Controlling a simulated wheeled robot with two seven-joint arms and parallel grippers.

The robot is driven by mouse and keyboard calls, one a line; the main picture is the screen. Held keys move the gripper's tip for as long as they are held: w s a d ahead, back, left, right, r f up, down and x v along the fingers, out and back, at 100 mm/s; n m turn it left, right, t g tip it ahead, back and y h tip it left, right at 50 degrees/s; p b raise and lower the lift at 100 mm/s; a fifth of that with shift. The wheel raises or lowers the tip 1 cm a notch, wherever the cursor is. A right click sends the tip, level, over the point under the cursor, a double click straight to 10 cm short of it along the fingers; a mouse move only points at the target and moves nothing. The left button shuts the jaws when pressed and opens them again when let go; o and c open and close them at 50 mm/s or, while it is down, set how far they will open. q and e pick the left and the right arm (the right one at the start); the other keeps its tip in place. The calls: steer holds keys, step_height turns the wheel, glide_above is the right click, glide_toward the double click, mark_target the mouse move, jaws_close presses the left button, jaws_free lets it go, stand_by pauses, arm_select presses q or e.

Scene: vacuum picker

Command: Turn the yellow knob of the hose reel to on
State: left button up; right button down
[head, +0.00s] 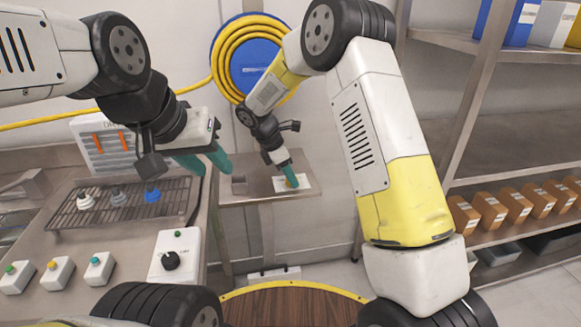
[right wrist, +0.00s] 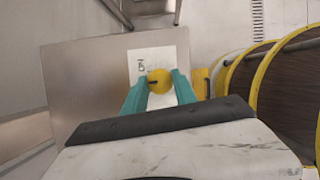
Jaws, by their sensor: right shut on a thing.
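The yellow knob (right wrist: 159,80) sits on a white plate (right wrist: 137,62) in the right wrist view, between the two teal fingers of my right gripper (right wrist: 159,85). The gripper is shut on it. A short dark mark on the knob points left, towards small print on the plate that I cannot read surely. In the head view my right gripper (head: 288,180) reaches down to the white plate (head: 306,184) on a steel shelf; the fingers mostly hide the knob. The hose reel (head: 250,68), blue with coiled yellow hose, hangs on the wall above. My left gripper (head: 205,161) is open and empty.
Shelves with brown boxes (head: 489,210) stand at right. A round brown table top (head: 290,307) is in front.

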steer(key=m, duration=0.2)
steer(key=m+g, duration=0.1)
steer(key=m, duration=0.1)
steer(key=shift+w+m+g, duration=0.15)
steer(key=shift+m+g, duration=0.15)
steer(key=shift+w+m+g, duration=0.1)
steer(key=shift+m+g, duration=0.7)
steer(key=shift+m, duration=1.1)
steer(key=c, duration=1)
jaws_free()
steer(key=v, duration=0.7)
steer(key=shift+r, duration=0.4)
